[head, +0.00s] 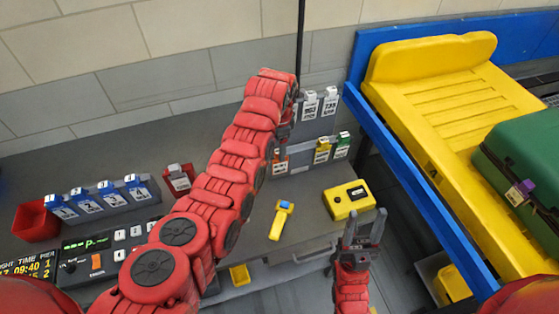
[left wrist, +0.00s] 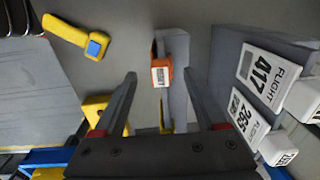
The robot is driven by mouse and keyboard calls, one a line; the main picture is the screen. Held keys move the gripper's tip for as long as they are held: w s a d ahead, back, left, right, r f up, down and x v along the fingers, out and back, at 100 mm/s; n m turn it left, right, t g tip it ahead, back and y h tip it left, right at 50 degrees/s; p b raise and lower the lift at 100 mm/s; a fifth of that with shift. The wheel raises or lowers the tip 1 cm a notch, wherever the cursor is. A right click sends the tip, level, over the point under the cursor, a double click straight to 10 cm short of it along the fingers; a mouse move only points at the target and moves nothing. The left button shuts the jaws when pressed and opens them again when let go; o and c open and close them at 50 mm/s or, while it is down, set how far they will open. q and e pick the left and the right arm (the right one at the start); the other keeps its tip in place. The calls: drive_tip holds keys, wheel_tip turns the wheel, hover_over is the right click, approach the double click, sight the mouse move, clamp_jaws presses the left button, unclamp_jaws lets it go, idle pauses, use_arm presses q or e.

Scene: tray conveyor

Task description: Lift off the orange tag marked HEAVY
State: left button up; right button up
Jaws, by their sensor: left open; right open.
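The orange tag (head: 280,166) hangs at the left end of a low grey rack, left of a yellow tag (head: 322,152) and a green tag (head: 343,146). In the left wrist view the orange tag (left wrist: 161,72) shows a white label, too small to read. My left gripper (head: 284,132) is above the orange tag in the head view, partly hidden by its own arm. In the left wrist view its two fingers stand apart, with the orange tag ahead between their tips and nothing held. My right gripper (head: 364,226) is open and empty near the counter's front edge.
White flight tags (head: 319,104) stand on a rack behind; they are close on the right in the left wrist view (left wrist: 268,75). A yellow scanner (head: 281,219) and yellow box (head: 348,200) lie on the counter. A blue-edged conveyor (head: 420,200) carries a yellow tray and green case.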

use_arm(q)
drive_tip(key=shift+w+d+f+p, duration=0.15)
drive_tip(key=shift+w+f+p, duration=0.05)
drive_tip(key=shift+f+p, duration=0.3)
drive_tip(key=shift+w+f, duration=0.1)
drive_tip(key=shift+f, duration=1.45)
clamp_jaws()
